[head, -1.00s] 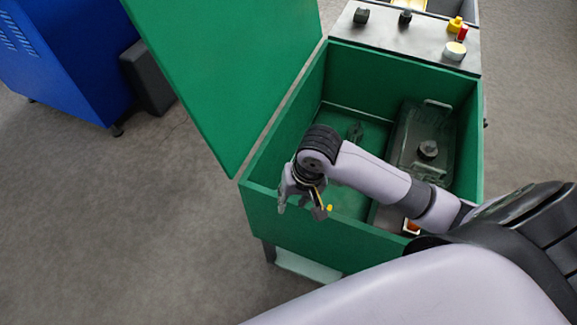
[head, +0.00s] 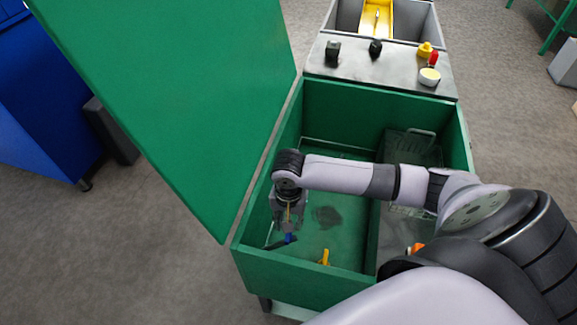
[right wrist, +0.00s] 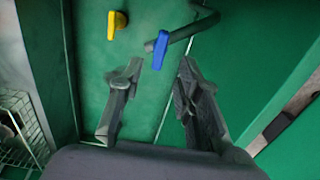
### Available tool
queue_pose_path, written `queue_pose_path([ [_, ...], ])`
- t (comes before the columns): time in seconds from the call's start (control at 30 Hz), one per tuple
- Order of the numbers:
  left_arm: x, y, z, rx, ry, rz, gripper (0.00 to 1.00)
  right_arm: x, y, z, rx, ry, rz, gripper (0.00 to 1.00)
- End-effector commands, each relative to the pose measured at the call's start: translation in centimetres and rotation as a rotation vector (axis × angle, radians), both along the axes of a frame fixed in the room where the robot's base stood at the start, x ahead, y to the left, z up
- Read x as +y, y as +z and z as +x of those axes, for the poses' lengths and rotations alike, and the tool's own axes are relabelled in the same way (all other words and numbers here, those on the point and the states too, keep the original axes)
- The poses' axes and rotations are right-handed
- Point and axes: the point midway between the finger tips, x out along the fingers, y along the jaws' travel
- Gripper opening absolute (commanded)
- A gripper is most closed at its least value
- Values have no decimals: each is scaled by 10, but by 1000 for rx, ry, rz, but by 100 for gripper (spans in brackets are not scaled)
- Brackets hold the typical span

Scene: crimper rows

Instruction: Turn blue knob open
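The blue knob (head: 290,238) is low inside the green box, near its front left corner. In the right wrist view the blue knob (right wrist: 160,49) sits by a dark pipe, just beyond the fingertips. My right gripper (head: 288,226) points down into the box above the knob. In the right wrist view my right gripper (right wrist: 158,74) is open and empty, with the knob roughly centred ahead of the gap between its fingers. I cannot tell whether it touches the knob. My left gripper is not in view.
A yellow knob (head: 325,257) is close by, also in the wrist view (right wrist: 116,24). The green box (head: 300,277) has walls around my gripper. Its raised green lid (head: 175,100) stands at the left. A panel (head: 390,67) with several buttons lies behind.

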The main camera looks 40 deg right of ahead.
Motion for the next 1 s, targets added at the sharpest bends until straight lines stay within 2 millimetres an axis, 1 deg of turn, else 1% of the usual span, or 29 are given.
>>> queue_pose_path([
  [0.03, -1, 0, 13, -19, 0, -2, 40, 0, -12, -1, 3, 0, -1, 32],
  [0.13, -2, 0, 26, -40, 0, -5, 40, 0, -31, 0, 2, 0, -2, 32],
  [0.27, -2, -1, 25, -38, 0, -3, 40, 0, -50, 0, 1, 0, -1, 32],
  [0.4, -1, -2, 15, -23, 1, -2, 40, 0, -62, 0, 0, 1, 0, 32],
  [0.6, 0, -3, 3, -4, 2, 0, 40, 0, -66, 0, -1, 2, 0, 32],
  [0.77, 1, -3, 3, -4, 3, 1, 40, 0, -66, 0, -1, 2, 0, 31],
  [1.0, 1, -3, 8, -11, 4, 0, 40, 0, -66, 0, -1, 2, -1, 15],
])
